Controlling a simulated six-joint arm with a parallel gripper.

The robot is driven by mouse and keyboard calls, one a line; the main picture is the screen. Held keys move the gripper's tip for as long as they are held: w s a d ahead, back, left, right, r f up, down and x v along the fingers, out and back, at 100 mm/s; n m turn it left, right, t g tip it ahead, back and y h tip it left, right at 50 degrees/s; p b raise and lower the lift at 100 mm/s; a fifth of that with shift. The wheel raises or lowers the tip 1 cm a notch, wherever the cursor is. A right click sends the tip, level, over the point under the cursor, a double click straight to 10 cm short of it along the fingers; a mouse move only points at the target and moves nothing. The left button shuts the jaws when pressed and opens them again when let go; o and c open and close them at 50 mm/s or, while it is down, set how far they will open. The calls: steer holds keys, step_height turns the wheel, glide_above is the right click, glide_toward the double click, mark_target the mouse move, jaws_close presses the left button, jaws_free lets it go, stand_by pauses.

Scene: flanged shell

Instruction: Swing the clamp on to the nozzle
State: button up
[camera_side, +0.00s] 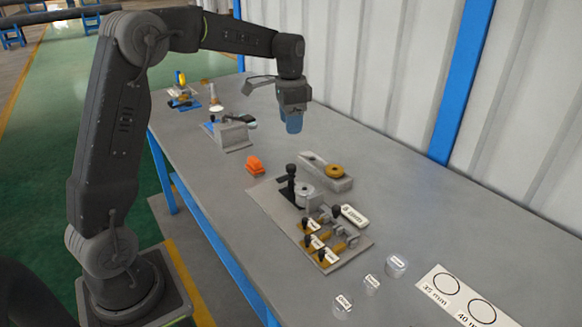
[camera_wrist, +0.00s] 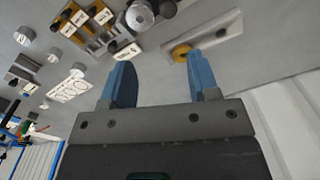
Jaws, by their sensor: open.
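My gripper (camera_side: 293,122) has blue fingers, points down and hangs empty above the table, above and behind the fixture plate. In the wrist view the gripper (camera_wrist: 160,65) has its two fingers apart with nothing between them. A metal cylinder (camera_side: 305,194), which looks like the nozzle, stands on the fixture plate (camera_side: 268,198). A black upright post with a knob (camera_side: 290,180), which may be the clamp, stands right beside it. The cylinder also shows at the top of the wrist view (camera_wrist: 139,17), with a black knob (camera_wrist: 167,8) next to it. The clamp's exact position is too small to tell.
A grey block with an orange ring (camera_side: 335,171) lies behind the plate. Several labelled toggles with black knobs (camera_side: 318,240) fill the plate's front. An orange piece (camera_side: 255,165) lies left. Small clear pots (camera_side: 396,266) and a size card (camera_side: 465,298) lie right.

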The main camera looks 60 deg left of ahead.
mark_target(291, 166)
steer(key=f, duration=0.5)
steer(key=a+f, duration=0.1)
steer(key=f, duration=0.4)
steer(key=w+f, duration=0.1)
steer(key=f, duration=0.4)
steer(key=shift+a, duration=0.15)
steer(key=shift+c, duration=0.2)
steer(key=c, duration=0.9)
